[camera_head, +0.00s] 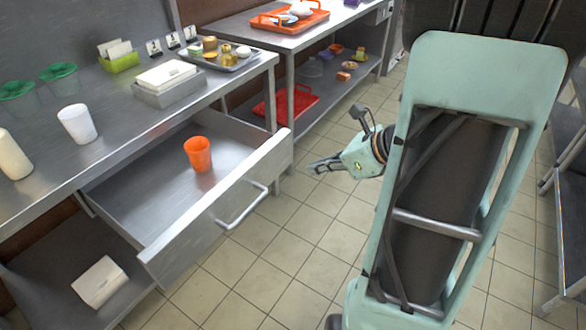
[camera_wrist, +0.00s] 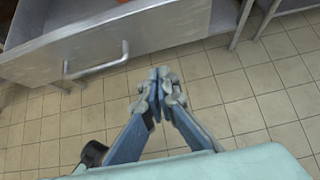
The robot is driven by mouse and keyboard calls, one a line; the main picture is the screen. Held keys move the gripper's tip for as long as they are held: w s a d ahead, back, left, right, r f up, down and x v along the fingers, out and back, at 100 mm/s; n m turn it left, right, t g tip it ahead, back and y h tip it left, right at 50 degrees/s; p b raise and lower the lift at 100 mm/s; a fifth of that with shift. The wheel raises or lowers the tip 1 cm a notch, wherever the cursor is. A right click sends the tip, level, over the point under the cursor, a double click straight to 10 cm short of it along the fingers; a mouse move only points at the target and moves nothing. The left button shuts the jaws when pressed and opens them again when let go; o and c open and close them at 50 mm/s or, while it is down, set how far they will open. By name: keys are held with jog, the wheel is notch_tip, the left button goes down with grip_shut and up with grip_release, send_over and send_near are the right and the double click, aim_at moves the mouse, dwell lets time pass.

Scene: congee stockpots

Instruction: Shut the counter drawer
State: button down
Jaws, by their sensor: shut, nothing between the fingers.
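The counter drawer (camera_head: 228,200) is pulled well out from under the steel counter. Its front panel and bar handle (camera_head: 243,207) face the aisle, and an orange cup (camera_head: 198,154) stands inside it. The drawer front (camera_wrist: 150,32) and its handle (camera_wrist: 97,66) also show in the wrist view. My gripper (camera_head: 314,167) is shut and empty, out over the aisle to the right of the drawer in the head view. In the wrist view my gripper (camera_wrist: 159,75) has its fingertips together, apart from the handle, which lies to their left.
The counter top (camera_head: 110,130) holds a white cup (camera_head: 77,124), a napkin box (camera_head: 166,82) and a tray of small items (camera_head: 213,58). A second steel table (camera_head: 262,36) stands behind, with a red tray (camera_head: 286,104) on its lower shelf. The tiled floor (camera_head: 262,278) before the drawer is clear.

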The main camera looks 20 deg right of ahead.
aim_at(270, 171)
jog(key=b+x, duration=0.1)
jog(key=x, duration=0.3)
jog(key=r+b+x, duration=0.1)
jog(key=x, duration=0.3)
jog(key=w+a+b+x, duration=0.1)
jog(key=b+x, duration=0.1)
jog(key=x, duration=0.2)
jog(key=shift+w+r, duration=0.15)
jog(key=shift+r, duration=0.1)
jog(key=shift+w+a, duration=0.25)
jog(key=shift+w, duration=0.1)
jog(key=w+a+p, duration=0.2)
jog(key=w+a, duration=0.3)
jog(key=w, duration=0.2)
jog(key=w+a+p, duration=0.2)
jog(key=w+a, duration=0.4)
jog(key=w, duration=0.2)
jog(key=w+a+p, duration=0.2)
jog(key=w+a, duration=0.4)
jog(key=w, duration=0.2)
jog(key=shift+w+p, duration=0.2)
jog(key=shift+p, duration=0.2)
jog(key=shift+w+a, duration=0.2)
jog(key=shift+w+a+r, duration=0.1)
jog(key=shift+w+r, duration=0.05)
jog(key=shift+r, duration=0.1)
jog(key=shift+r, duration=0.1)
